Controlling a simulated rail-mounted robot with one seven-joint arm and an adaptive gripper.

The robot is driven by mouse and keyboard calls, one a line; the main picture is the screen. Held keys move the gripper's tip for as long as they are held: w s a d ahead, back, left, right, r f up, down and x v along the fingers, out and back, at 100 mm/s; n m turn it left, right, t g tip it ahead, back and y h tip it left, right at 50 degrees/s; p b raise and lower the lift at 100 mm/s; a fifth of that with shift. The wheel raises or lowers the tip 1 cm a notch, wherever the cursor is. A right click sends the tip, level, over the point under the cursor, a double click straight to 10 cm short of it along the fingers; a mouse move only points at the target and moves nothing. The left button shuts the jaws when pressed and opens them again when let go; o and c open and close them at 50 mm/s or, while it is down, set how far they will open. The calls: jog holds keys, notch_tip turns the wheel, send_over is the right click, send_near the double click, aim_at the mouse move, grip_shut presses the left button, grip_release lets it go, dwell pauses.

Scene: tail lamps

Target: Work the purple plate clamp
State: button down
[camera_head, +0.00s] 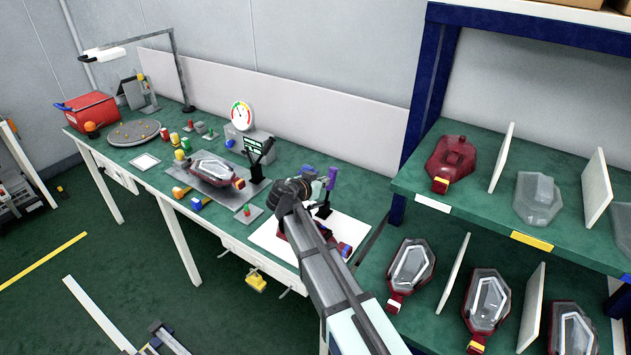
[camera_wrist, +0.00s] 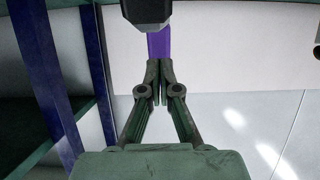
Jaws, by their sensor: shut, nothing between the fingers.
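The purple plate clamp's upright purple handle (camera_head: 331,177) stands on a dark post over a white plate (camera_head: 268,236) at the right end of the green workbench. In the wrist view, the purple part (camera_wrist: 159,43) is straight ahead of my gripper (camera_wrist: 159,72), just beyond the fingertips. The fingers are together with nothing between them. Whether the tips touch the purple part I cannot tell. A dark block (camera_wrist: 146,11) covers the purple part's upper end in that view. In the head view my arm hides much of the plate and a dark red lamp part on it.
A second fixture with a dark clamp (camera_head: 260,152) and a red lamp (camera_head: 212,167) stands left of my gripper. A shelf rack with a blue post (camera_head: 428,85) and several lamps is close on the right. A dial gauge (camera_head: 241,115) stands behind.

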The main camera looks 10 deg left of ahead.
jog(key=shift+x, duration=0.75)
